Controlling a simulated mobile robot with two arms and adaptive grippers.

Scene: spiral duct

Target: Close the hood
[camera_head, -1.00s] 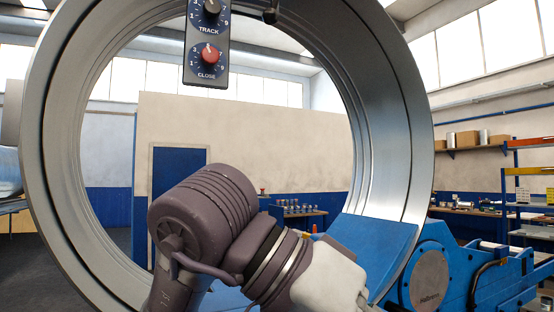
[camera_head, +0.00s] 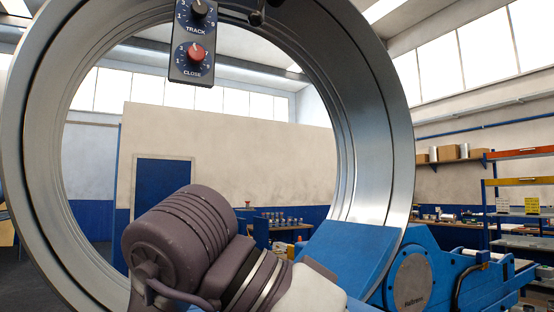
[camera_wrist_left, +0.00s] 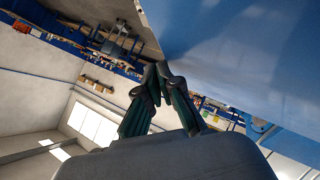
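A sloped blue panel (camera_head: 350,252), which looks like the hood, stands at the lower right of the large metal ring in the head view. Its lower part is hidden behind my arm. In the left wrist view a large blue surface (camera_wrist_left: 250,60) fills the upper right, near the fingertips; I cannot tell if it is the same panel. My left gripper (camera_wrist_left: 158,70) shows there with its fingertips together and nothing visible between them. I cannot tell if it touches the blue surface. No gripper shows in the head view, and my right gripper is not seen.
The metal ring (camera_head: 388,130) surrounds most of the head view. A control box (camera_head: 193,45) with TRACK and CLOSE knobs hangs inside its top. Blue machinery (camera_head: 450,280) stands at the right. Shelving (camera_head: 520,185) and a bench are farther back.

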